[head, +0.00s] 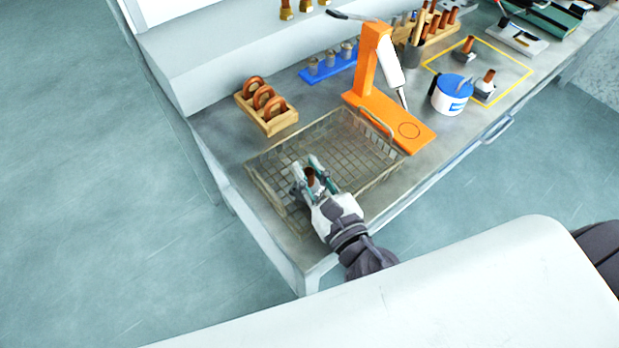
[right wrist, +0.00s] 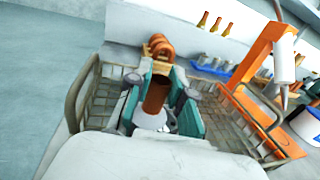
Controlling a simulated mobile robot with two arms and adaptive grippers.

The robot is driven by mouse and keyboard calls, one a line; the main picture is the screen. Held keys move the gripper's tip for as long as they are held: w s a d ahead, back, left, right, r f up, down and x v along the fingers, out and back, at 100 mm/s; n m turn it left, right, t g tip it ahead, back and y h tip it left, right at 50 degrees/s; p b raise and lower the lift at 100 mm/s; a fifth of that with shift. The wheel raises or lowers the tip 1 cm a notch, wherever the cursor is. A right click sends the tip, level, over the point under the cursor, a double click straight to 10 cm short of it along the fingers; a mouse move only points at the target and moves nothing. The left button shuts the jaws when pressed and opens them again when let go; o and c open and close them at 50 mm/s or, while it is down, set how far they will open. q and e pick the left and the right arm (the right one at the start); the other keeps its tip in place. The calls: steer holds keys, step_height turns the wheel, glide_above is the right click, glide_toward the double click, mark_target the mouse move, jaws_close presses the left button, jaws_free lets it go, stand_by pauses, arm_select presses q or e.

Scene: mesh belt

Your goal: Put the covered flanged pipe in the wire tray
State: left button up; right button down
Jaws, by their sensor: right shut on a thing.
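My right gripper (head: 307,172) is shut on a flanged pipe, a brown copper-coloured tube (right wrist: 157,94) with a pale lower part. The pipe shows only in part between the fingers, and I cannot make out a cover on it. The gripper holds it over the near left part of the wire tray (head: 345,146), a rectangular mesh basket near the bench's front left corner. The tray's mesh walls also show on both sides of the gripper in the right wrist view (right wrist: 88,100). I cannot tell whether the pipe touches the tray floor. My left gripper is not in view.
A wooden holder with copper rings (head: 265,105) stands behind the tray. An orange stand (head: 374,62) is close to its right. A blue-lidded white tub (head: 452,95) and two flanged pipes by a yellow outline (head: 524,68) are farther right. The tray's far right floor is clear.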

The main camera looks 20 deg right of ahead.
step_height(320, 180, down, 2)
steer(key=shift+f, duration=0.1)
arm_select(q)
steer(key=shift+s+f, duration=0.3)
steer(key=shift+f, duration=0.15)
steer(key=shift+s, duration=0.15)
